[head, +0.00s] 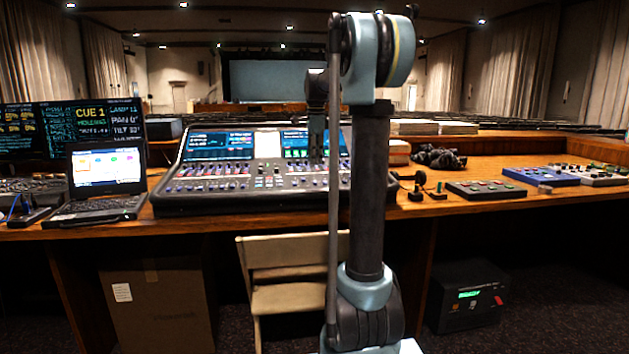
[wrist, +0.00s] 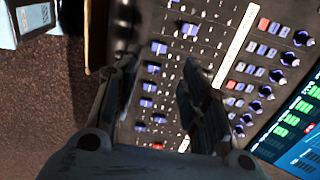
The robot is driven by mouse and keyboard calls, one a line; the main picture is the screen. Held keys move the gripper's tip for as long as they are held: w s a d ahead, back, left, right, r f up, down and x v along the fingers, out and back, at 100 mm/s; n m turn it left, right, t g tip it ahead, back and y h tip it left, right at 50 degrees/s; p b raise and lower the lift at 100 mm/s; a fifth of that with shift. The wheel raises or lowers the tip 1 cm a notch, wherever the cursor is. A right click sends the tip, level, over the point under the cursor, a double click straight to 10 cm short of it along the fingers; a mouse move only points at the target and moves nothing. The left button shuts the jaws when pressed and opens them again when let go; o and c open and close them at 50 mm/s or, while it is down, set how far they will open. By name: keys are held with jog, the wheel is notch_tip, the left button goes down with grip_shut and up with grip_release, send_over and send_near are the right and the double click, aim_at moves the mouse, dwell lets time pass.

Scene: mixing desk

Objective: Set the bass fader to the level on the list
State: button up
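The mixing desk (head: 262,190) stands on the wooden counter, with rows of faders and knobs below its screens. A white sheet (head: 268,144) stands between the screens; its writing is too small to read. My gripper (head: 316,148) hangs above the right half of the desk, pointing down. Several fader caps, such as a blue one (wrist: 158,47), lie beyond and between the fingers. I cannot tell which is the bass fader; the fingers hide part of the panel.
A laptop (head: 104,180) stands left of the desk. Small control boxes, one of them blue (head: 542,176), lie to the right. A folding chair (head: 287,298) stands in front of the counter. Knobs (wrist: 281,78) and a lit screen (wrist: 294,130) lie right of the fingers in the wrist view.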

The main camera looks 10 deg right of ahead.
aim_at(315, 182)
jog(key=f, duration=0.6)
jog(key=w+f, duration=0.1)
jog(key=f, duration=0.2)
jog(key=shift+c, duration=0.6)
grip_shut()
